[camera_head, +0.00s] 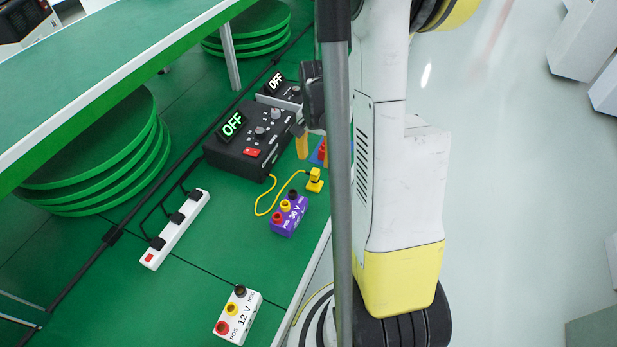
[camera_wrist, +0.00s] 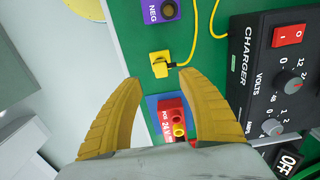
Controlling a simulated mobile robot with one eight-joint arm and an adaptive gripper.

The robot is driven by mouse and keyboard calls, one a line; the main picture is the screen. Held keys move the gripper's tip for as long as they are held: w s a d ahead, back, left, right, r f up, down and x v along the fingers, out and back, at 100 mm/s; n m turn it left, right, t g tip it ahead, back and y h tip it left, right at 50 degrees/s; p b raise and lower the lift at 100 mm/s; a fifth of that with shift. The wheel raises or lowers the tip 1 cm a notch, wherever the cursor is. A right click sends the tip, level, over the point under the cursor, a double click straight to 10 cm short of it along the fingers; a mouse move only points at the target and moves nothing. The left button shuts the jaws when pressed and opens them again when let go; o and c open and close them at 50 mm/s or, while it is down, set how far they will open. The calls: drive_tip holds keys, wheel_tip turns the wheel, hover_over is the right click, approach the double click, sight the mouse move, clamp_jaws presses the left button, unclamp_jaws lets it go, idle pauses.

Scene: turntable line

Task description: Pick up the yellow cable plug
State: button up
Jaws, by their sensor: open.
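The yellow cable plug (camera_head: 315,180) lies near the front edge of the green table, right of the purple 36 V block (camera_head: 289,214). Its yellow cable (camera_head: 262,199) curves back toward the black charger. In the wrist view the plug (camera_wrist: 160,64) is just beyond the fingertips, with its cable leading off to the right. My gripper (camera_wrist: 158,83) is open and empty, its two yellow fingers apart on either side of the plug's line. In the head view a grey pole and my arm hide most of the gripper.
The black charger (camera_head: 240,140) reads OFF, with a red switch. A red 24 V block (camera_wrist: 172,119) sits between my fingers in the wrist view. A white 12 V block (camera_head: 246,315) and white power strip (camera_head: 176,229) lie farther along the table. Green discs (camera_head: 145,185) are stacked at left.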

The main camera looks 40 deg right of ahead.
sight(315, 171)
wheel_tip(315, 171, down, 7)
drive_tip(key=b, duration=0.3)
drive_tip(key=shift+w+r, duration=0.1)
drive_tip(key=shift+r, duration=0.15)
clamp_jaws()
